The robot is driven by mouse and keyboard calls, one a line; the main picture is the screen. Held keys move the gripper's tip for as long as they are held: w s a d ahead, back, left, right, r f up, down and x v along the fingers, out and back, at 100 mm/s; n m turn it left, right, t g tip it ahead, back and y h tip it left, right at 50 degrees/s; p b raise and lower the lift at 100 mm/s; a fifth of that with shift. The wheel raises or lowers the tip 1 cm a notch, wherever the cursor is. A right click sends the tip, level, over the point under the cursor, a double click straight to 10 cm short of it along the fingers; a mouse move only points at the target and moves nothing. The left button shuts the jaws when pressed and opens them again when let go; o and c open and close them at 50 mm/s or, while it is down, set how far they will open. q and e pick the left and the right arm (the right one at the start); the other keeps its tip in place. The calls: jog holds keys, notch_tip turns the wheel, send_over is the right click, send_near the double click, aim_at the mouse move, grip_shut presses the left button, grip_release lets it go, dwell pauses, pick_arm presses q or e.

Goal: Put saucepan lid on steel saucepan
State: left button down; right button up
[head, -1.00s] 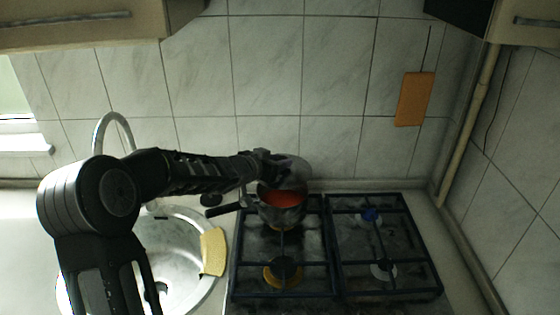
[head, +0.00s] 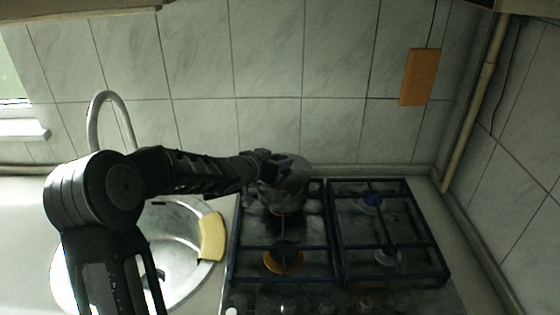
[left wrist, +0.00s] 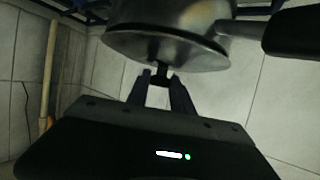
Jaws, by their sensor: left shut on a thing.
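The steel saucepan (head: 283,198) stands on the back left burner of the stove. Its dark handle shows in the left wrist view (left wrist: 292,31). The round grey saucepan lid (head: 296,171) lies over the saucepan's opening and hides the inside. In the left wrist view the lid (left wrist: 165,52) is against or very close to the saucepan's rim; I cannot tell if it is fully seated. My left gripper (head: 284,163) is above the lid, shut on its dark knob, and its fingers show in the left wrist view (left wrist: 161,84). My right gripper is not in view.
The gas stove (head: 335,255) has dark grates, with its other burners bare. A sink (head: 170,250) with a tap (head: 92,125) and a yellow cloth (head: 212,237) lies to the left. The tiled wall is close behind the saucepan. An orange board (head: 418,77) hangs there.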

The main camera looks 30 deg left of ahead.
pick_arm(q)
jog(key=shift+s+f, duration=0.1)
jog(key=shift+f, duration=0.15)
jog(key=c, duration=1)
grip_release()
jog(key=shift+c, duration=0.2)
jog(key=v, duration=0.7)
jog(key=shift+s+r, duration=0.15)
jog(key=shift+s, duration=0.15)
